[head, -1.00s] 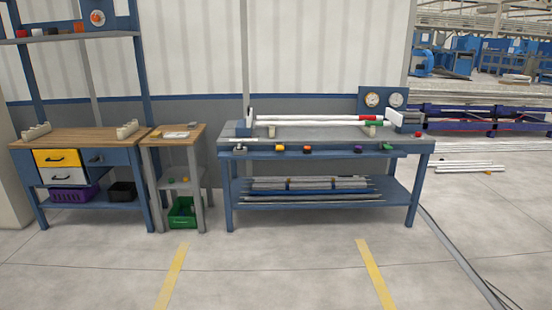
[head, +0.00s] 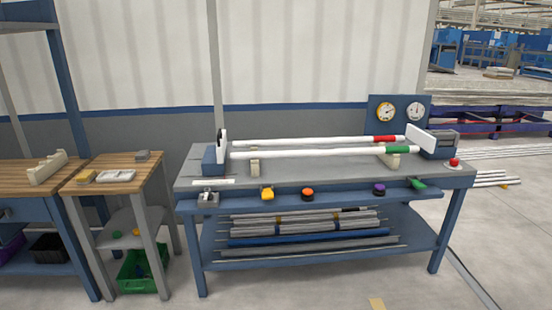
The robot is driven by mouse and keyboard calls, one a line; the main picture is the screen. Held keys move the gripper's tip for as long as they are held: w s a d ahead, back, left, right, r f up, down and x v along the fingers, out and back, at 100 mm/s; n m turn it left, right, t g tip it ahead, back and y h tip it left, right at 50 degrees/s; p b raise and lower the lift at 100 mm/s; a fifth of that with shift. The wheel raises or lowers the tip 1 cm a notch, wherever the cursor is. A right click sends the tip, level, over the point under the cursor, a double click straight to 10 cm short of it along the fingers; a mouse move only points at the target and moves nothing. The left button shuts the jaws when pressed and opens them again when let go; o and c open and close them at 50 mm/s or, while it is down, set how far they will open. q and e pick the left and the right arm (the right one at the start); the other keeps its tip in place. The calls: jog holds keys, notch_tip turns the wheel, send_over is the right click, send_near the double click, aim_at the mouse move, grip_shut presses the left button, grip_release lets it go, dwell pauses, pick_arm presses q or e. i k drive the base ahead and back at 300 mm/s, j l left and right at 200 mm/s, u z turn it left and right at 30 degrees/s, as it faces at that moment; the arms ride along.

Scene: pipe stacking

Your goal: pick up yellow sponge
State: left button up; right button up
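A small yellow block (head: 85,176), which looks like the yellow sponge, lies at the left on the wooden top of the small side table (head: 122,164). It is beside a white tray-like item (head: 116,175). Another small yellow item (head: 267,193) is on the front ledge of the blue workbench (head: 310,261); its exact kind is too small to tell. Neither of my grippers is in view.
Two white pipes, one with a red band (head: 384,139) and one with a green band (head: 398,150), rest across the workbench. A green crate (head: 138,272) sits low in the side table. The floor in front is open.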

aim_at(86, 177)
jog(key=i+j+z, duration=0.15)
jog(key=i, duration=0.2)
jog(key=i+z, duration=0.15)
jog(key=i, duration=0.15)
jog(key=u, duration=1.65)
jog(key=z, duration=1.3)
jog(key=u, duration=1.3)
jog(key=i+j, duration=0.1)
jog(key=i, duration=0.3)
jog(key=i+j+z, duration=0.1)
jog(key=i, duration=0.25)
